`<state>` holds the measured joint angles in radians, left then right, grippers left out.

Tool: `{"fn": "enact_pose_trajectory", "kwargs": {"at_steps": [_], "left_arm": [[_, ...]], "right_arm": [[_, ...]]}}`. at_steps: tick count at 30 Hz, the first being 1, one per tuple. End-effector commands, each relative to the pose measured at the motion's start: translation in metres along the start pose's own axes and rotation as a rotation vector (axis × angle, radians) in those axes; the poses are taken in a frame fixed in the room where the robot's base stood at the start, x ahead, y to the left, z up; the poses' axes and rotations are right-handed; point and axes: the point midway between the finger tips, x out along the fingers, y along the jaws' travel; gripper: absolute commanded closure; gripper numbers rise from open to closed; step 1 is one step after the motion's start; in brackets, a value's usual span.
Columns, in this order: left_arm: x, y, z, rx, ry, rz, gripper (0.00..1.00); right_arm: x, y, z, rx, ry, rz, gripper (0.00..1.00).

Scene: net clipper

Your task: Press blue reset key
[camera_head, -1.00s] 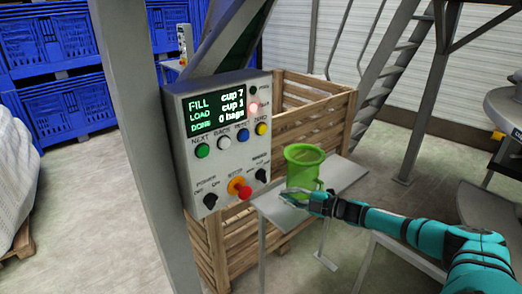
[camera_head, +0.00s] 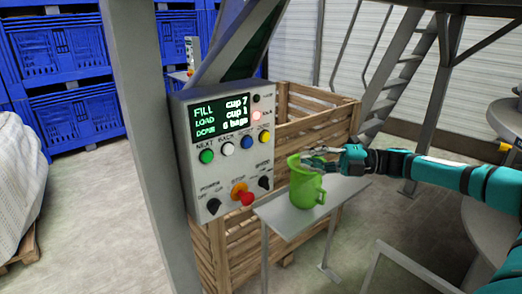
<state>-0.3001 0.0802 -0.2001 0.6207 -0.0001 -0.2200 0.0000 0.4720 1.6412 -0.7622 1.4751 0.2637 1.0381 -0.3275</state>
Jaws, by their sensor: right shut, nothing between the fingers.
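The control box (camera_head: 222,150) is mounted on a grey post. Its blue key (camera_head: 247,142), labelled RESET, sits in the upper button row between the white key (camera_head: 227,149) and the yellow key (camera_head: 264,136). The green key (camera_head: 207,156) is at the row's left end. The screen (camera_head: 220,118) reads FILL cup 7, LOAD cup 1, DONE with a bag count. My right gripper (camera_head: 308,158) is shut and empty. It appears over the rim of the green jug (camera_head: 303,188), right of the box and apart from the keys. My left gripper is out of view.
The jug stands on a small grey shelf table (camera_head: 283,222). A red stop knob (camera_head: 246,198) and two black switches sit low on the box. A wooden crate (camera_head: 296,110) stands behind. The space in front of the keys is clear.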

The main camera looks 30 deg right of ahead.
Motion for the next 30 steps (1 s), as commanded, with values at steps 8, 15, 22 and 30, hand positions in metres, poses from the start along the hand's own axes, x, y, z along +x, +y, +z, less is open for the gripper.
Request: {"fn": "enact_pose_trajectory", "kwargs": {"at_steps": [8,15,22,30], "left_arm": [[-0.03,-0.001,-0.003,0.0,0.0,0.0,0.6],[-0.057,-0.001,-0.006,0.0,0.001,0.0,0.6],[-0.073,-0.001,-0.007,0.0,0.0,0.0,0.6],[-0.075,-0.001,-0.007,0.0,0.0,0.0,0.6]], "right_arm": [[0.047,0.008,-0.001,0.001,0.005,0.007,1.0],[0.098,0.008,-0.001,0.0,0.003,0.006,1.0],[0.119,0.004,0.023,0.0,-0.002,0.004,1.0],[0.125,0.001,0.028,0.0,0.0,0.0,1.0]]}}
